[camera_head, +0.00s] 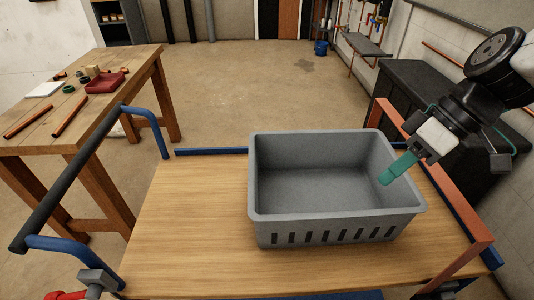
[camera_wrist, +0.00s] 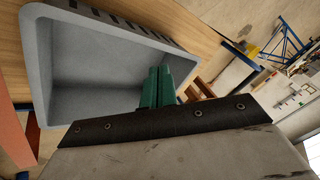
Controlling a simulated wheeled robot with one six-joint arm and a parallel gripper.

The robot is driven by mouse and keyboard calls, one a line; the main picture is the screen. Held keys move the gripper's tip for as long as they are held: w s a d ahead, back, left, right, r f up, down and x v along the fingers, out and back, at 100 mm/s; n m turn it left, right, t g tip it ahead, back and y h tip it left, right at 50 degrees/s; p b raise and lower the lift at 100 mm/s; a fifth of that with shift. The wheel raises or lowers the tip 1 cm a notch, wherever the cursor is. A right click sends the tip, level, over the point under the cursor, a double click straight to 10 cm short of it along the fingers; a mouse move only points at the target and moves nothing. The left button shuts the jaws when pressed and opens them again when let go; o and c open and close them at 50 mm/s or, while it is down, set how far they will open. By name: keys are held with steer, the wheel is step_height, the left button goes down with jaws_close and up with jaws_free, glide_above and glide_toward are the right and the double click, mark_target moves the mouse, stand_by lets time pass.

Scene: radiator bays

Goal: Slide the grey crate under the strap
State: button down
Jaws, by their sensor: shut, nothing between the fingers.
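The grey crate (camera_head: 335,215) stands upright and looks empty on the wooden cart top, with slots along its near wall. The orange-red strap (camera_head: 440,175) spans the right end of the cart as a raised flat band. The crate is left of it, its right wall close to the strap. My gripper (camera_head: 390,176) has green fingers, shut and empty, pointing down at the inner side of the crate's right wall. Contact cannot be told. In the wrist view, the fingers (camera_wrist: 158,85) are together in front of the crate's interior (camera_wrist: 95,70), and part of the strap (camera_wrist: 12,145) shows at left.
The cart top (camera_head: 190,225) is bare left of the crate. A blue bar (camera_head: 210,151) runs along its far edge, and a dark push handle (camera_head: 70,175) is at left. A wooden workbench (camera_head: 50,130) with small parts stands left. A dark cabinet (camera_head: 425,90) stands behind the strap.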

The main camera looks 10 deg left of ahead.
steer(key=w+a+f+n+g+y, duration=0.1)
steer(key=w+a+f+n+y, duration=0.1)
steer(key=w+a+f+n, duration=0.35)
steer(key=w+a+f+n+y, duration=0.35)
steer(key=w+a, duration=0.25)
steer(key=a, duration=0.2)
steer(key=s+a+f, duration=0.1)
steer(key=s+a, duration=0.1)
steer(key=a, duration=0.9)
steer(key=shift+s+a+f, duration=0.25)
steer(key=shift+a+f, duration=0.05)
steer(key=shift+f, duration=0.05)
